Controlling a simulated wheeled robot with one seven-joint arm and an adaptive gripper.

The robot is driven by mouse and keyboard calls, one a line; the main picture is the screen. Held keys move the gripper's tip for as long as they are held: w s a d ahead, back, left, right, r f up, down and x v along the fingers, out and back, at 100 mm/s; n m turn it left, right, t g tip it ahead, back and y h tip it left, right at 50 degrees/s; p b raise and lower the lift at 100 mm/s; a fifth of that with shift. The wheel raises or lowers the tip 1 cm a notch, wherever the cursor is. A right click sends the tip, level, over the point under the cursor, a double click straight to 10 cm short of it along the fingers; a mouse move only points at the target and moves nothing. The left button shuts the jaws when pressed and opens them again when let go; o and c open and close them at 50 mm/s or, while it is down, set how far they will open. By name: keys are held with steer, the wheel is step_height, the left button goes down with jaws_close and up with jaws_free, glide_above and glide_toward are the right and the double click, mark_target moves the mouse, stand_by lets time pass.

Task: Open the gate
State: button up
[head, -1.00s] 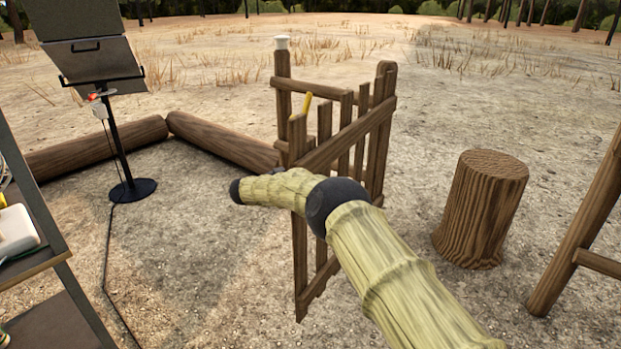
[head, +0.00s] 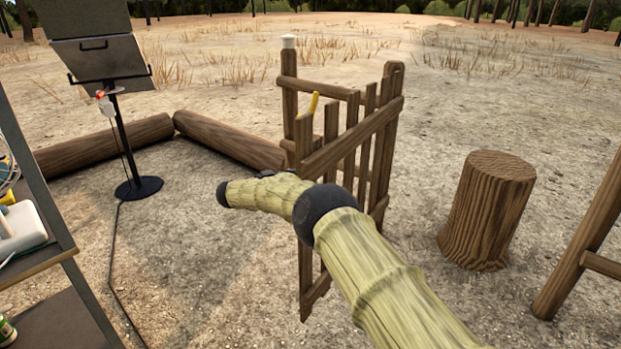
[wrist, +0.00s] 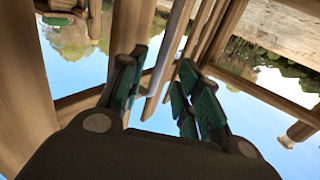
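A wooden picket gate (head: 350,142) stands in the middle of the head view, its panel slanting toward me at the left. A yellow handle-like piece (head: 315,104) shows at its upper left. My arm crosses in front of the gate's lower part and hides some of it. My gripper is not clearly visible in the head view. In the wrist view my gripper (wrist: 160,90) has its teal-padded fingers apart. A grey bar (wrist: 167,50) appears in the gap between them; I cannot tell whether it touches them. Wooden gate or fence boards (wrist: 130,30) are close around the fingers.
Logs (head: 228,140) lie to the left, beside a black stand (head: 125,140). A shelf (head: 45,262) is at the left edge. A stump (head: 488,210) and a wooden frame (head: 585,240) are at right. Ground between gate and stump is clear.

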steer(key=v, duration=0.6)
steer(key=shift+a, duration=0.1)
